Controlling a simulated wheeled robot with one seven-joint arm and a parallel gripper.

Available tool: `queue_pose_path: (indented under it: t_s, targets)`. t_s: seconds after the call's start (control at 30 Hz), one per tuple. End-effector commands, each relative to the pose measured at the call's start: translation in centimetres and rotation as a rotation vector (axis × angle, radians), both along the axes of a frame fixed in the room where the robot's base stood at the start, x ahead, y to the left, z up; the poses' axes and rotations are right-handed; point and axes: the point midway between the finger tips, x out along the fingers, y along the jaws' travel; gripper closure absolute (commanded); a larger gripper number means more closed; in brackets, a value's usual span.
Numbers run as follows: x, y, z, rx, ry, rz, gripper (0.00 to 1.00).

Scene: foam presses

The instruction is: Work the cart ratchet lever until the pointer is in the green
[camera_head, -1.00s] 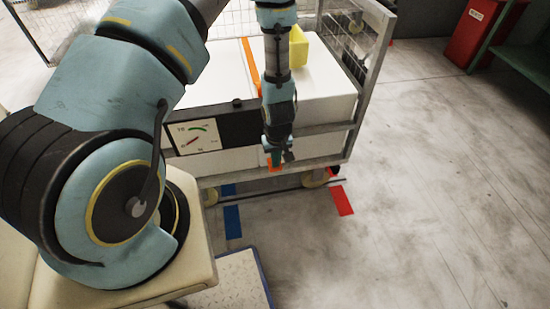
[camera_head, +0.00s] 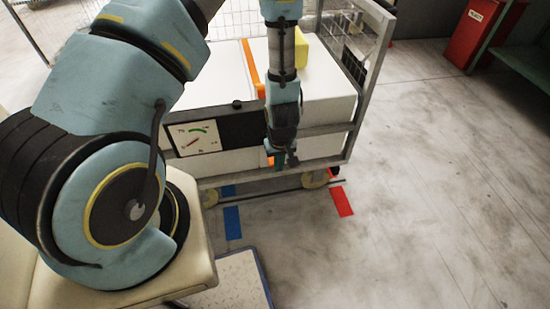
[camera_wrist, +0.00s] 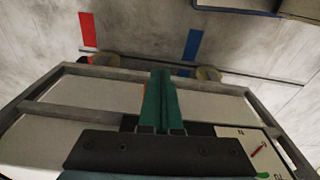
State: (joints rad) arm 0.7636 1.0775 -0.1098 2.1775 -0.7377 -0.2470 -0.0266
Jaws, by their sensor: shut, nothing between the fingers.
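The cart (camera_head: 330,125) holds white foam blocks with an orange strap (camera_head: 250,68) over them. A gauge (camera_head: 210,145) on its front has a short red pointer at the lower left, away from the green arc at the top. The gauge also shows in the wrist view (camera_wrist: 236,132), partly cut off. My gripper (camera_head: 282,161) is at the cart's front, right of the gauge. Its green fingers are together and empty in the wrist view (camera_wrist: 162,98). A bit of orange (camera_head: 268,158), possibly the ratchet lever, shows beside the fingers; the rest is hidden. I cannot tell whether they touch.
A dark panel (camera_head: 240,131) lies beside the gauge. A yellow block (camera_head: 301,48) sits on the foam. Blue (camera_head: 232,222) and red (camera_head: 342,201) floor marks lie before the cart. A red bin (camera_head: 480,35) stands at the back right. The floor at right is clear.

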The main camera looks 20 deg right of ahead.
Motion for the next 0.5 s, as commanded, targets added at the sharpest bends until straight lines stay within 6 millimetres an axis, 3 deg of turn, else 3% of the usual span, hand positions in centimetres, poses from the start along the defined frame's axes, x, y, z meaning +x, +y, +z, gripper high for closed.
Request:
queue_pose_path:
  t_s: [0.3,0.5]
  targets:
    - [-0.5,0.0,5.8,-0.002,-0.004,-0.001,1.00]
    - [-0.8,0.0,8.4,0.000,-0.002,0.000,1.00]
